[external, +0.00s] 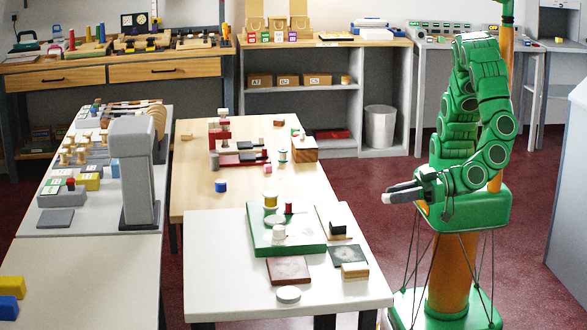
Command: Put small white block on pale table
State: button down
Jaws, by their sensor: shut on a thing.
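My gripper (396,193) is at the end of my green arm, to the right of the tables and above the floor. It is shut on a small white block (386,198), which shows only as a pale bit at the fingertips. The pale table (222,275) stands at the front middle, left of and below my gripper. The block is in the air, apart from the table.
The pale table holds a green tray (258,240) with spools, a reddish plate (289,270), a white disc (288,294) and dark stamps. Its left side is bare. A wooden table (190,150) adjoins behind; a grey table (90,280) stands left.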

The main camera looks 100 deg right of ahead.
jog(key=w+d+r+n+y, duration=0.1)
jog(key=w+d+r, duration=0.25)
jog(key=w, duration=0.45)
jog(key=w+d+r, duration=0.3)
jog(key=w+r, duration=0.1)
jog(key=w, duration=0.3)
jog(key=w+d+r+n+y, duration=0.1)
jog(key=w+d+r, duration=0.25)
jog(key=w, duration=0.45)
jog(key=w+d+r+n+g+y, duration=0.1)
jog(key=w+d+r+y, duration=0.1)
jog(key=w+d, duration=0.5)
jog(key=w+d+r+n+y, duration=0.2)
jog(key=w+d, duration=0.2)
jog(key=d, duration=0.7)
jog(key=d+f+g+y, duration=0.1)
jog(key=d+f+y, duration=0.1)
jog(key=d, duration=0.6)
jog(key=n+g+y, duration=0.3)
jog(key=n, duration=0.1)
send_over(310, 192)
notch_tip(310, 192, down, 27)
jog(key=shift+s+d+f, duration=0.1)
jog(key=shift+f, duration=4.6)
